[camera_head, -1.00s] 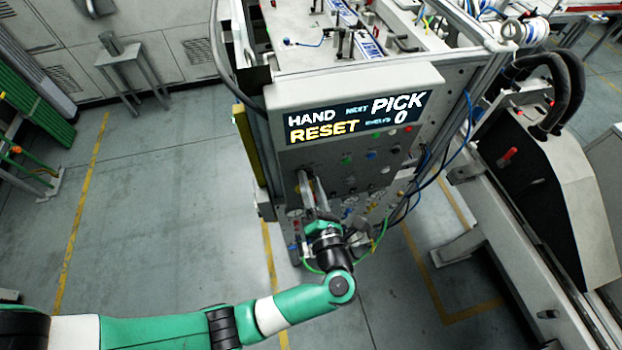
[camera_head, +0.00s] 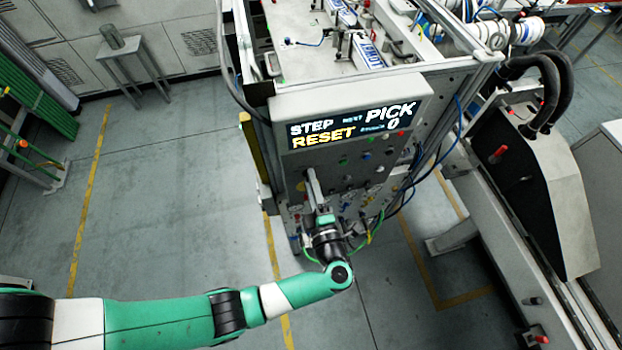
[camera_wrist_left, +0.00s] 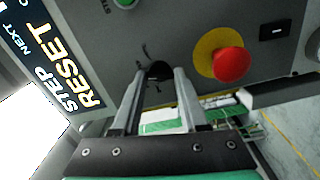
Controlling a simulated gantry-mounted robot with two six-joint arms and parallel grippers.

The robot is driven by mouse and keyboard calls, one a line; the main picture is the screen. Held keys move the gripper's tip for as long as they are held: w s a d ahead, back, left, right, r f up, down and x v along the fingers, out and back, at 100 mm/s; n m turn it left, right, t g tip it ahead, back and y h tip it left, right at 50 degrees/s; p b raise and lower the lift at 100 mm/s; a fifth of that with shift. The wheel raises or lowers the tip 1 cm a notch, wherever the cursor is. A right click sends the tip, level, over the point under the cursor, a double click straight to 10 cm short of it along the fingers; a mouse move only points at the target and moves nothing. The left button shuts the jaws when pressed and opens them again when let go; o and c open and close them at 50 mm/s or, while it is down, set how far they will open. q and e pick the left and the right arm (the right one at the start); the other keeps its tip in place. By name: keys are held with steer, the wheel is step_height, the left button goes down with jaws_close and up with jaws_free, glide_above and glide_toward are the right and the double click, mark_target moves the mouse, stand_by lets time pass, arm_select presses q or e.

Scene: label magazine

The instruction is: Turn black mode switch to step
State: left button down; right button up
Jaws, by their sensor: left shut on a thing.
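The black mode switch (camera_wrist_left: 159,70) shows in the left wrist view on the grey panel, between the tips of my left gripper (camera_wrist_left: 158,78), whose fingers are shut on it and hide part of it. In the head view my left gripper (camera_head: 311,180) reaches up to the left part of the panel, and the switch is hidden there. The display (camera_head: 352,125) above reads STEP, RESET, PICK and 0. It also shows sideways at the left of the wrist view (camera_wrist_left: 62,75). My right gripper is in neither view.
A red emergency button (camera_wrist_left: 230,65) on a yellow disc stands right of the switch in the wrist view, close to the fingers. A green button (camera_wrist_left: 124,3) sits at the top. Blue cables (camera_head: 449,140) hang at the cabinet's right side.

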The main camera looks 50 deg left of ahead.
arm_select(q)
steer(key=shift+m+p, duration=0.45)
steer(key=shift+m, duration=0.65)
steer(key=shift+c, duration=2.2)
jaws_free()
steer(key=shift+d, duration=0.1)
steer(key=b+v, duration=0.2)
steer(key=v, duration=0.9)
steer(key=shift+d, duration=0.2)
steer(key=shift+s+r, duration=0.1)
